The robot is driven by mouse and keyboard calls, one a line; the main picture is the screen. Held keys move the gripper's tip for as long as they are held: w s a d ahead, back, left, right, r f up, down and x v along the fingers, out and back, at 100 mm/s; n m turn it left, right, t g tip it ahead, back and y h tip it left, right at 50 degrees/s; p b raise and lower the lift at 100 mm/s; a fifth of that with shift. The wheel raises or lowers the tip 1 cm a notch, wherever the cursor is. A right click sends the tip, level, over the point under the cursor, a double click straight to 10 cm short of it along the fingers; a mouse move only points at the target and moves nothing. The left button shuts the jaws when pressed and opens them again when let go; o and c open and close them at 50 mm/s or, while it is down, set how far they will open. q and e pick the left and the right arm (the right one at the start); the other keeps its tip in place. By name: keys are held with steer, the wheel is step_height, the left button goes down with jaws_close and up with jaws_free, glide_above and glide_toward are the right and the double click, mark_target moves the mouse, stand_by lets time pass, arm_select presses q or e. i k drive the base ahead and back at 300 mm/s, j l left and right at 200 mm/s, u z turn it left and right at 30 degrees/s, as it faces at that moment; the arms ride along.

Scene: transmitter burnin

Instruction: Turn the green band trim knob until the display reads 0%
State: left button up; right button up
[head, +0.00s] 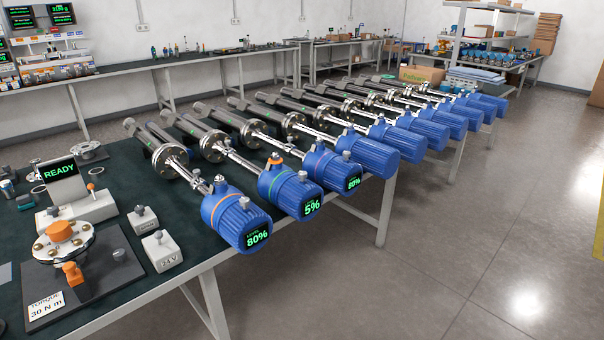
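The transmitter with the green band (275,185) is the second blue housing from the front in the row on the bench. Its round display (312,207) reads 5% in green. A small silver trim knob (302,175) stands on top of the housing near the display end. Neither of my grippers is in the head view, and nothing is touching the knob.
The front transmitter (228,207), with an orange band, and the third one (327,166) flank it closely; both displays read 80%. Several more blue transmitters stand behind. A READY display unit (62,172) and orange-topped fixture (60,232) are at left. The floor (430,260) at right is clear.

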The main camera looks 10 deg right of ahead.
mark_target(302, 175)
steer(key=i+l+u, duration=0.25)
steer(key=i+l, duration=0.15)
steer(key=l, duration=0.25)
steer(key=i+l+u, duration=0.1)
steer(key=l, duration=0.25)
steer(key=i+l+u, duration=0.15)
steer(key=l, duration=0.2)
steer(key=i+l+u, duration=0.1)
steer(key=l, duration=0.3)
steer(key=i+l+u, duration=0.1)
steer(key=i+l, duration=0.15)
steer(key=l, duration=0.15)
steer(key=i+l+u, duration=0.15)
steer(key=l, duration=0.25)
steer(key=l+u, duration=0.1)
steer(key=l, duration=0.3)
steer(key=i, duration=0.05)
